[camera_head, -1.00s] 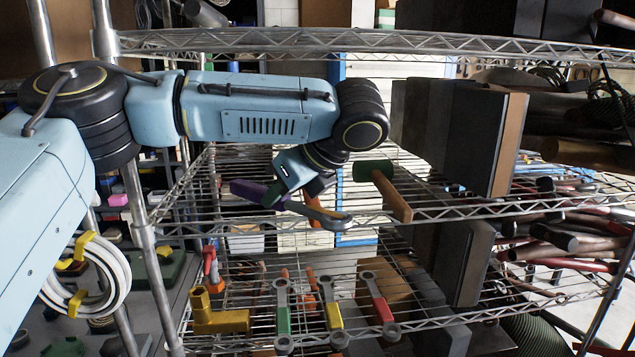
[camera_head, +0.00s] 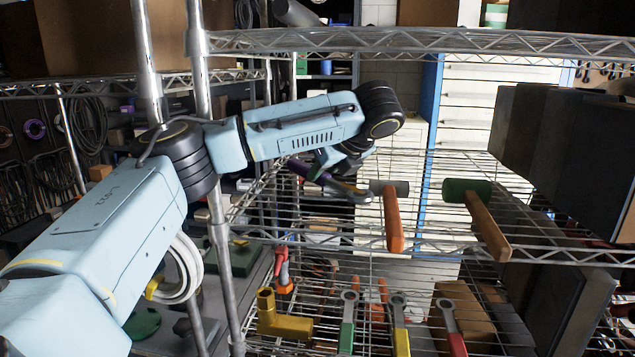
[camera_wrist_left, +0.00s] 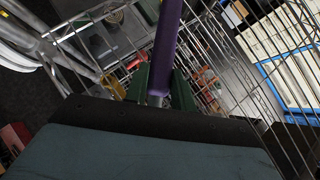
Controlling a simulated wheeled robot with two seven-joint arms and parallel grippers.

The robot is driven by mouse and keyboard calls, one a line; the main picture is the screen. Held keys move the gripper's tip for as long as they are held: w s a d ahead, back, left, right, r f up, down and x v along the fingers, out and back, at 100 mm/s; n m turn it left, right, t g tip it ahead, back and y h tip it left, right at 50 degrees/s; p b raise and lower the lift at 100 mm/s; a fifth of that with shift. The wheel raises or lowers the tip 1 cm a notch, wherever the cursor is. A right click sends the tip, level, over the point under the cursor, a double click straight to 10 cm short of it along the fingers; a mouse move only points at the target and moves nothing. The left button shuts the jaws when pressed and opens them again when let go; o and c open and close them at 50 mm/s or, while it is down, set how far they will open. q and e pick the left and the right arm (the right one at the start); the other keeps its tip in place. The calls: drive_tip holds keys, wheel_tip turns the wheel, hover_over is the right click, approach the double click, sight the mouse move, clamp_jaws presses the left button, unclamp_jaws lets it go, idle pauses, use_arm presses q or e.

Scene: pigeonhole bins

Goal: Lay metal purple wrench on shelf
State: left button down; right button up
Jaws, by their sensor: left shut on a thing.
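The wrench has a purple handle (camera_head: 305,170) and a bare metal end (camera_head: 352,193). My left gripper (camera_head: 328,176) is shut on it and holds it over the left part of the middle wire shelf (camera_head: 400,230), left of the two hammers. I cannot tell how far it is above the wires. In the left wrist view the purple handle (camera_wrist_left: 168,40) stands between the green finger pads (camera_wrist_left: 160,90), running up out of the picture. My right gripper is not in view.
A hammer with an orange handle (camera_head: 393,218) and one with a green head (camera_head: 466,190) lie on the middle shelf. Dark boxes (camera_head: 585,150) stand at right. The lower shelf holds several coloured wrenches (camera_head: 400,325) and a yellow pipe piece (camera_head: 280,318). A metal post (camera_head: 205,120) stands by my arm.

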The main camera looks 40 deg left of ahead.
sight(317, 181)
use_arm(q)
drive_tip(key=shift+w+a, duration=0.2)
drive_tip(key=shift+a, duration=1)
drive_tip(key=shift+f, duration=1.65)
drive_tip(key=shift+f, duration=0.1)
drive_tip(key=c, duration=1.2)
unclamp_jaws()
drive_tip(key=shift+o, duration=0.2)
drive_tip(key=shift+d+r, duration=0.2)
drive_tip(key=shift+r, duration=0.15)
drive_tip(key=shift+v, duration=3.45)
drive_tip(key=shift+f, duration=0.1)
